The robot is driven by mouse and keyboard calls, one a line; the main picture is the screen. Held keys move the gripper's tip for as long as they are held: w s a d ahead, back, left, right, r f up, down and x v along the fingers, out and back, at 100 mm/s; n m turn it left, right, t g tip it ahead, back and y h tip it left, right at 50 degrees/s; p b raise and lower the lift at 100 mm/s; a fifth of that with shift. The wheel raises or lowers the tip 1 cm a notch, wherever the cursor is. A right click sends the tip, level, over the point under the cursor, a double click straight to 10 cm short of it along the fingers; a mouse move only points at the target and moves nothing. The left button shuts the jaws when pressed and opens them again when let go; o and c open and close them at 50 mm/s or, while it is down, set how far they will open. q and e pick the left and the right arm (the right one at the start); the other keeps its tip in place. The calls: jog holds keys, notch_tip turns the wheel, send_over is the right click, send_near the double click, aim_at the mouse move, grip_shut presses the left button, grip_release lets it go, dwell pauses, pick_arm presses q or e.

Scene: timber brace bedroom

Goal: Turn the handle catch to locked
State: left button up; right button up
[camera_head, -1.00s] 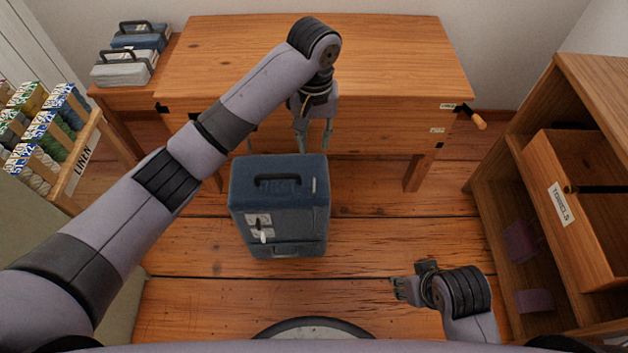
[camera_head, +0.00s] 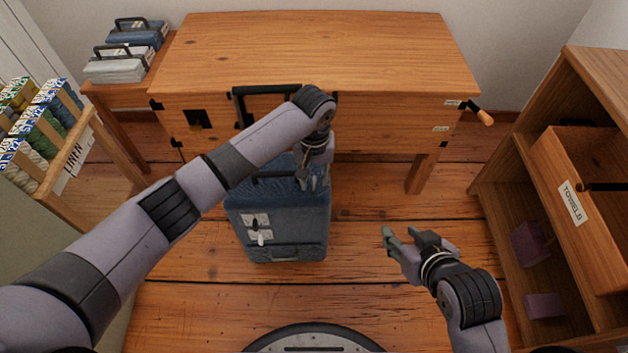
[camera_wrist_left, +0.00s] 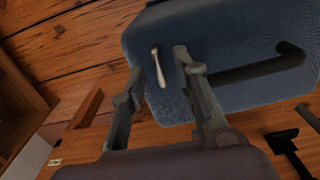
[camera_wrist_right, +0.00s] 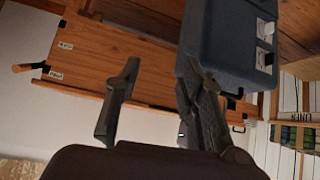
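A blue case (camera_head: 278,222) stands upright on the floor in front of the wooden desk. Its top, seen in the left wrist view, carries a dark carry handle (camera_wrist_left: 255,68) and a slim pale lever (camera_wrist_left: 159,68), which looks like the handle catch. My left gripper (camera_head: 313,183) is over the right part of the case top. Its fingers are open on either side of the lever, with no clear contact; the head view hides the lever behind them. My right gripper (camera_head: 400,240) is open and empty, right of the case, apart from it.
The case front has two labelled plates with small levers (camera_head: 257,228). The desk (camera_head: 310,55) with a dark handle (camera_head: 266,89) is just behind. A shelf unit with a TOWELS drawer (camera_head: 572,202) is at right, a LINEN rack (camera_head: 75,150) at left. Floor around my right gripper is clear.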

pick_arm(q)
jog(key=shift+f, duration=0.6)
jog(key=shift+c, duration=0.5)
grip_shut()
